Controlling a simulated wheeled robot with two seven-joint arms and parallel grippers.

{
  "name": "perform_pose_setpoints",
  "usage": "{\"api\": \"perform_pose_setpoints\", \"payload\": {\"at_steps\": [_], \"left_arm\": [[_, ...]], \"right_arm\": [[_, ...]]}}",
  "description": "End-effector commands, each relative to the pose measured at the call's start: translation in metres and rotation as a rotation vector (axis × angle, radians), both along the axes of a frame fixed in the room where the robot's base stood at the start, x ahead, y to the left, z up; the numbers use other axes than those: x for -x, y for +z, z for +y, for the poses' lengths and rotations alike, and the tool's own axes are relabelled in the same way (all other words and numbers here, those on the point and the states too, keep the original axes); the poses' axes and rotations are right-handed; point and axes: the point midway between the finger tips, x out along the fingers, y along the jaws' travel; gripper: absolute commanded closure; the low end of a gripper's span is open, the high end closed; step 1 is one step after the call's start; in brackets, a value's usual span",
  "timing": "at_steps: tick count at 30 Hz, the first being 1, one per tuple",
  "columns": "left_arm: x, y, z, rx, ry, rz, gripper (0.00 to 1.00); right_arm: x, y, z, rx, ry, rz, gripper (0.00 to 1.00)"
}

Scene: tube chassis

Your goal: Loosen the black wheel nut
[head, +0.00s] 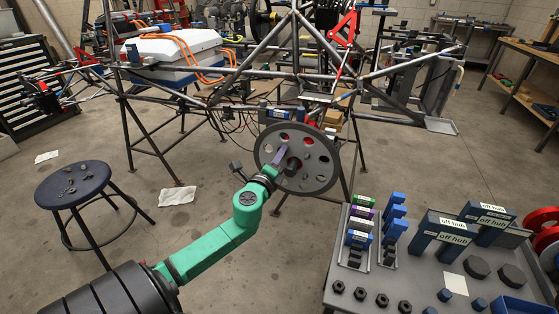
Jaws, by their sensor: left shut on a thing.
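The wheel (322,180) is a grey disc with round holes, mounted on the tube chassis (268,50). The black wheel nut (293,164) is a small dark shape at the wheel's centre, partly hidden by my gripper. My left arm is green and reaches in from the lower left. My left gripper (284,162) is at the wheel's centre, shut on the black wheel nut as far as the small picture shows. A purple part shows at the gripper, and its fingertips are hard to make out. My right gripper is not in view.
A grey work table (447,280) at the lower right holds blue blocks labelled "off hub" (456,228), coloured sockets and several black nuts (360,294). A dark round stool (73,186) with small parts stands at the left. Chassis stands rise behind the wheel. The floor around the stool is mostly clear.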

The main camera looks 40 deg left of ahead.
Motion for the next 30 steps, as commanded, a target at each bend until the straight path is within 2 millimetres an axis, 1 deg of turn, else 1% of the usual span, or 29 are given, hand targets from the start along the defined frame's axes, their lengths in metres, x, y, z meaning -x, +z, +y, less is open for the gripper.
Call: {"api": "perform_pose_setpoints", "payload": {"at_steps": [1,3,9,11,13,15,23,25,27,28,29,30], "left_arm": [[0.0003,-0.0021,0.0023,0.102,0.008,-0.044,1.0],[0.0002,0.0008,0.0024,0.16,0.006,-0.062,1.0],[0.0001,0.0015,0.0022,0.168,0.006,-0.063,1.0],[0.0005,-0.0009,0.0023,0.264,0.008,-0.099,1.0],[0.0007,0.0,0.0019,0.442,0.008,-0.162,1.0],[0.001,0.0012,0.0025,0.56,0.008,-0.202,1.0],[0.0008,0.0018,0.0021,0.601,0.006,-0.214,1.0],[0.0011,0.0023,0.002,0.735,0.007,-0.264,1.0],[0.0015,0.0029,0.0018,0.906,0.007,-0.322,1.0],[0.0014,0.0028,0.0023,0.935,0.006,-0.333,0.65],[0.0014,0.002,0.0024,0.922,0.005,-0.328,0.54],[0.0013,0.0017,0.0022,0.918,0.005,-0.325,0.38]], "right_arm": [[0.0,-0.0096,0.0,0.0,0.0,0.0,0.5],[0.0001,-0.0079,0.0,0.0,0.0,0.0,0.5],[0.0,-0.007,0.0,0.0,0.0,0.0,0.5],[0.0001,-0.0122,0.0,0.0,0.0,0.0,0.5],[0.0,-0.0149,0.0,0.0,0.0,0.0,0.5],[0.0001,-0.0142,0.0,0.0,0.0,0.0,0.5],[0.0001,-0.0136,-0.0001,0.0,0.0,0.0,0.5],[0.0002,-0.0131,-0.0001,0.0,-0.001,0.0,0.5],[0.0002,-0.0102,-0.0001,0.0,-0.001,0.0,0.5],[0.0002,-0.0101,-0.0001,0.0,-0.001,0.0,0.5],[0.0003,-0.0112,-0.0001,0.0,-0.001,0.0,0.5],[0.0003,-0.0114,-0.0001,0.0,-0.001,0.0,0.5]]}}
